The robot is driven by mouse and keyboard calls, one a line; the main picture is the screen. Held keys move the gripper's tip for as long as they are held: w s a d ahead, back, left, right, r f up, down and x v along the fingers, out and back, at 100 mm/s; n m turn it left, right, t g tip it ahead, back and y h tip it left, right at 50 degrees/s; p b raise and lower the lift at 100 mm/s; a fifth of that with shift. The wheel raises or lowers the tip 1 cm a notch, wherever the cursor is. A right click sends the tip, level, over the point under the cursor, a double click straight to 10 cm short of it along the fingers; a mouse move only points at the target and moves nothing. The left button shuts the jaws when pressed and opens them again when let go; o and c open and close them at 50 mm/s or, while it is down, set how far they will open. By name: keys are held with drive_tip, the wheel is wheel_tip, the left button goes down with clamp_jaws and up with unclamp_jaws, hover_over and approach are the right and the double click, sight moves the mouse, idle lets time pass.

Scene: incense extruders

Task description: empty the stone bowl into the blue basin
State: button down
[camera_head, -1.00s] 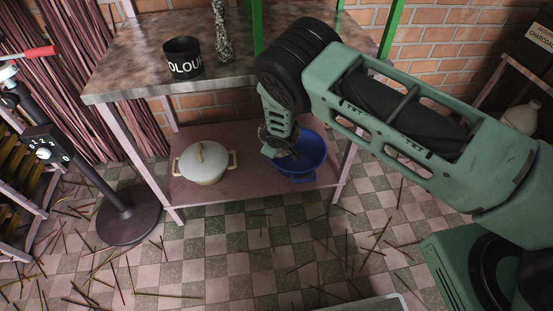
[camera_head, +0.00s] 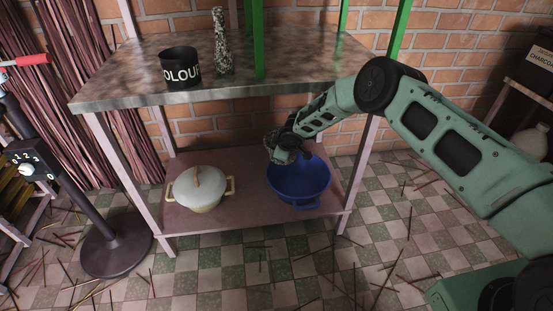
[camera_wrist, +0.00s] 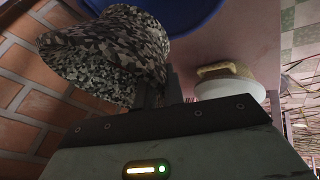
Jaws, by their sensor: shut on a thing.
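The stone bowl, speckled grey and black, fills the upper left of the wrist view (camera_wrist: 110,50). My gripper (camera_wrist: 160,85) is shut on its edge, and the bowl looks tilted. In the head view my gripper (camera_head: 286,148) is at the back left of the blue basin, with the bowl (camera_head: 271,142) partly hidden by it. The blue basin (camera_head: 298,183) sits on the lower shelf, and its side also shows at the top of the wrist view (camera_wrist: 185,12). I cannot see the bowl's contents, or whether anything is falling from it.
A lidded white pot (camera_head: 198,190) stands on the lower shelf (camera_head: 250,215), left of the basin. The upper shelf (camera_head: 130,72) carries a black cup (camera_head: 180,68) and a speckled vase (camera_head: 222,45). A green post (camera_head: 259,40) rises there. Sticks litter the checkered floor.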

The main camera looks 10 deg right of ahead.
drive_tip(key=shift+w+d+r, duration=0.15)
drive_tip(key=shift+w+r, duration=0.05)
drive_tip(key=shift+w, duration=0.15)
drive_tip(key=shift+r+t+y+b, duration=0.1)
drive_tip(key=shift+t+y+b, duration=0.2)
drive_tip(key=shift+b, duration=0.15)
drive_tip(key=shift+b, duration=0.3)
drive_tip(key=shift+y+b, duration=0.4)
drive_tip(key=shift+b, duration=0.55)
drive_tip(key=r+t+y+b, duration=0.1)
drive_tip(key=b, duration=0.5)
drive_tip(key=shift+m+y+b, duration=0.3)
drive_tip(key=shift+m+b, duration=0.1)
drive_tip(key=shift+t+b, duration=0.3)
drive_tip(key=shift+b, duration=0.1)
